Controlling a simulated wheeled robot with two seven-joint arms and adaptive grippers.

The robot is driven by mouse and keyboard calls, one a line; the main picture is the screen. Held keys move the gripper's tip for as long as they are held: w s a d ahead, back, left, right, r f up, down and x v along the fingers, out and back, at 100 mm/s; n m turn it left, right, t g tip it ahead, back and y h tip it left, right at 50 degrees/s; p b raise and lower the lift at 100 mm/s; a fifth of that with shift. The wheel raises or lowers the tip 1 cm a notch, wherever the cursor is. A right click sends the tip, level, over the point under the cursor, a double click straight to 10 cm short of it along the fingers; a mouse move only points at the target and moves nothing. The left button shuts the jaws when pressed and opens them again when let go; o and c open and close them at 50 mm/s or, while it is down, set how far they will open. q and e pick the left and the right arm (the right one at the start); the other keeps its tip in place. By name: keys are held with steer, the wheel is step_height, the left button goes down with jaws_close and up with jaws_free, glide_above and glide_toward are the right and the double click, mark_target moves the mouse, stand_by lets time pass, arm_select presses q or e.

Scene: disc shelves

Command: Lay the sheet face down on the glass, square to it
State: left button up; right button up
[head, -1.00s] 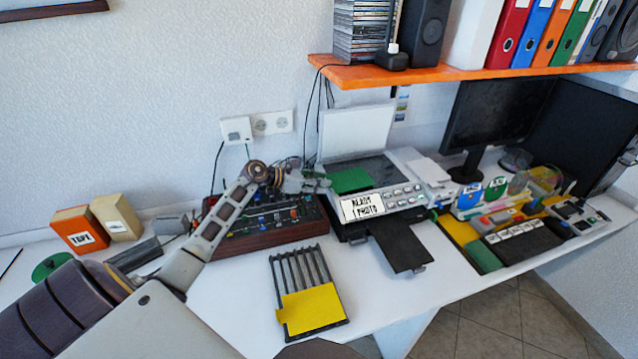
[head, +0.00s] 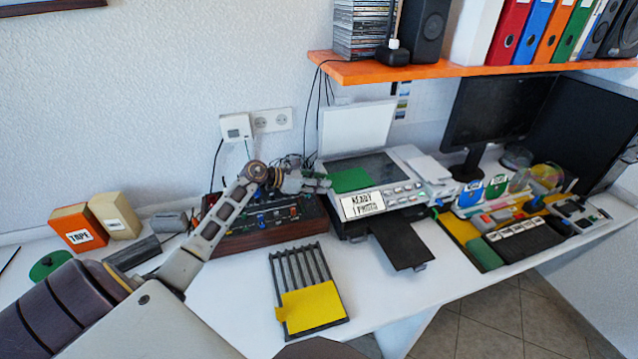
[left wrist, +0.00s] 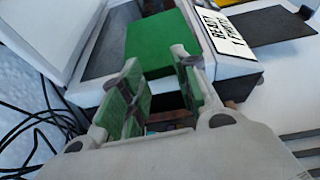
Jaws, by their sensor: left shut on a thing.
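The green sheet (head: 350,181) is at the front left corner of the scanner's dark glass (head: 372,168), partly over the glass and its front rim. It also shows in the left wrist view (left wrist: 160,44), with its edges roughly in line with the glass. I cannot tell whether it touches the glass or which side is its face. My left gripper (head: 318,184), with green finger pads, comes in from the left and is shut on the sheet's near edge. The scanner lid (head: 355,128) stands open. My right gripper is not in view.
A yellow sheet (head: 313,306) lies on a black slotted rack (head: 292,262) in front. A control box with knobs (head: 270,235) sits under my left arm. A black tray (head: 402,242) juts from the scanner's front. An orange shelf (head: 430,72) hangs above.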

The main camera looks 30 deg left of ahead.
arm_select(q)
steer(key=o, duration=0.7)
steer(key=shift+o, duration=0.2)
steer(key=v, duration=1.2)
stand_by(0.7)
